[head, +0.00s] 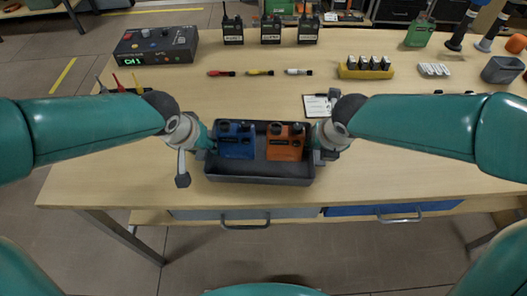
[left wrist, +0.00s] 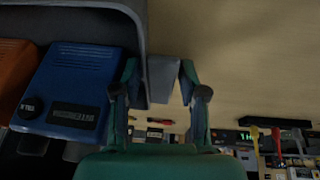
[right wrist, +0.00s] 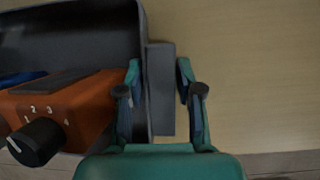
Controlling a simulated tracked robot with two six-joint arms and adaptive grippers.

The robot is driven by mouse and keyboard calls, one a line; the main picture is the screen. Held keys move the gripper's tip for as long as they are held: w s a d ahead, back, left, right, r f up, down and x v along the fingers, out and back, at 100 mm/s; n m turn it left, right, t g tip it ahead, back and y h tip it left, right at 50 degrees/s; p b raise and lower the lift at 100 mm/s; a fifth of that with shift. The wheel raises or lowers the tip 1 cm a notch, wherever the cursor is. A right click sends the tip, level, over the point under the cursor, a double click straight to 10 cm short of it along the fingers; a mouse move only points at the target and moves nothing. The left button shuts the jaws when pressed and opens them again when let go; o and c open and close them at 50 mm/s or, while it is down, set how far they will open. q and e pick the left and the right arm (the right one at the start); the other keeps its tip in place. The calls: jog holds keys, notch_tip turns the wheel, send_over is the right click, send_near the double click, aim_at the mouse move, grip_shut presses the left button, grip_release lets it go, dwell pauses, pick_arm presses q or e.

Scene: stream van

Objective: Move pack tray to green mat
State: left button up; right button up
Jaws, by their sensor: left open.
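The dark grey pack tray (head: 260,181) sits on the wooden table near its front edge. It holds a blue pack (head: 236,141) and an orange pack (head: 285,141). My left gripper (head: 205,142) is at the tray's left end. In the left wrist view its open fingers (left wrist: 160,85) straddle a grey end tab (left wrist: 162,78). My right gripper (head: 320,142) is at the right end. In the right wrist view its fingers (right wrist: 160,85) stand apart on either side of the other tab (right wrist: 161,90). I cannot make out a green mat.
A black control box (head: 156,46) is at the back left, with several radios beside it. Coloured markers (head: 260,72) lie behind the tray. A clipboard (head: 318,106) lies just behind its right end. A yellow battery rack (head: 366,68) is farther right. Drawers (head: 246,214) are under the front edge.

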pick_arm(q)
grip_shut()
pick_arm(e)
grip_shut()
pick_arm(q)
jog(key=shift+r, duration=0.2)
pick_arm(e)
jog(key=shift+r, duration=0.2)
